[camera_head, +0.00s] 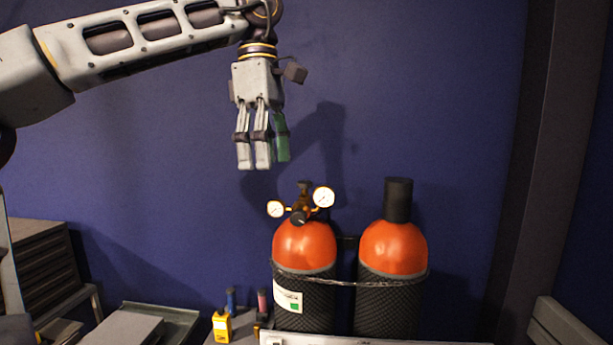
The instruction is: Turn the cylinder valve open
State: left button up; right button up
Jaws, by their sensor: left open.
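Two gas cylinders with orange tops and black mesh sleeves stand side by side against the blue wall. The left cylinder (304,247) carries a brass valve (303,190) with two round white gauges, one on each side. The right cylinder (393,247) has a tall black cap (398,199). My left gripper (262,166) hangs fingers down, open and empty, above and slightly left of the valve, apart from it. One of its fingers looks green. My right gripper is not in view.
A chain (345,282) runs around both cylinders. A yellow device (221,326) and small blue and pink bottles stand left of them. A grey tray (168,318) and a drawer unit (42,262) are at lower left. A dark post (535,170) stands right.

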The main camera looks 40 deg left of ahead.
aim_at(301, 184)
jog(key=i+j, duration=1)
jog(key=i, duration=0.25)
